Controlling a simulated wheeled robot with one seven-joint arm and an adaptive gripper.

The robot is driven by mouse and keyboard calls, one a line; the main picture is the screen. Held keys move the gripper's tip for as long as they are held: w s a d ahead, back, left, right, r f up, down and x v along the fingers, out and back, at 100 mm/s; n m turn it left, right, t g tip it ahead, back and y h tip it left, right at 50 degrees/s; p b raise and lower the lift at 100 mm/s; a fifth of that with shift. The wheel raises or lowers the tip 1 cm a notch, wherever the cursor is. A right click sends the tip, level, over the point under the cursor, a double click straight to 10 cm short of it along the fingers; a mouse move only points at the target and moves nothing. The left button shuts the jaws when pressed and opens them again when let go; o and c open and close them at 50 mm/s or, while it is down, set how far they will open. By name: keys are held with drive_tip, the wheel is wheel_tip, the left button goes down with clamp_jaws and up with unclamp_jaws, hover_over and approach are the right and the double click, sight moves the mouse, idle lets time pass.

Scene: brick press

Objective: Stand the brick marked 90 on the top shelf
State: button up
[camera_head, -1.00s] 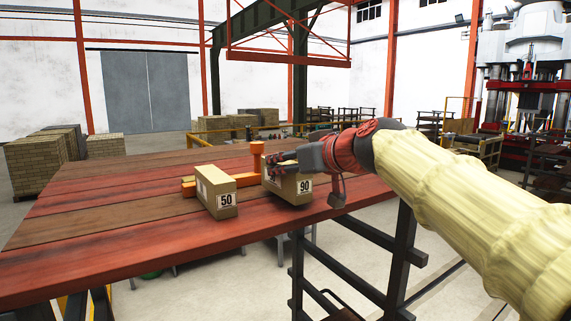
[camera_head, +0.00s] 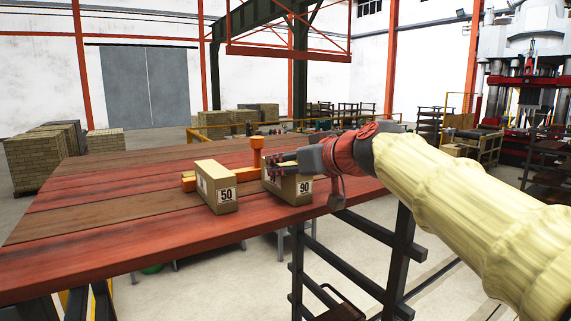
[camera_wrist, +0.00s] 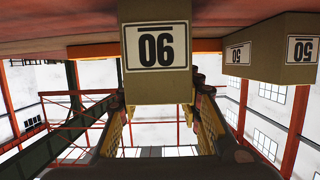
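The brick marked 90 (camera_head: 288,187) is a tan block with a white label, upright near the right front edge of the red plank table (camera_head: 120,239). My gripper (camera_head: 283,167) has its fingers around its upper part. In the wrist view the brick (camera_wrist: 157,88) fills the space between the two fingers, its label upside down in the picture. I cannot tell whether its underside touches the table. A dark rack (camera_head: 399,250) stands beyond the table's right edge; its top is partly hidden by my arm.
A brick marked 50 (camera_head: 217,188) stands left of it. An orange bar with an upright post (camera_head: 256,153) lies behind both. Brick stacks (camera_head: 42,160), other racks and a large press (camera_head: 527,70) stand farther off. The table's left half is clear.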

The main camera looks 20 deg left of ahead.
drive_tip(key=o, duration=0.5)
drive_tip(key=shift+f, duration=0.15)
drive_tip(key=shift+d, duration=0.1)
drive_tip(key=v, duration=1.2)
drive_tip(key=s+d+f+m+g+h+b, duration=0.1)
drive_tip(key=s+d+f+m+h+b, duration=0.2)
drive_tip(key=f, duration=1.5)
drive_tip(key=s+d+f+m+g+h+b, duration=0.1)
drive_tip(key=s+d+f+m+h+b, duration=0.2)
drive_tip(key=s+d+f+b, duration=0.5)
drive_tip(key=s+d+f+m+g+h+b, duration=0.1)
drive_tip(key=s+d+f+m+h+b, duration=0.3)
drive_tip(key=s+d+f, duration=1)
drive_tip(key=d+f, duration=0.2)
drive_tip(key=f, duration=0.6)
drive_tip(key=d+f+h+b, duration=0.1)
drive_tip(key=d+f, duration=0.2)
drive_tip(key=f, duration=0.5)
drive_tip(key=shift+d+g, duration=0.15)
drive_tip(key=shift+g, duration=0.25)
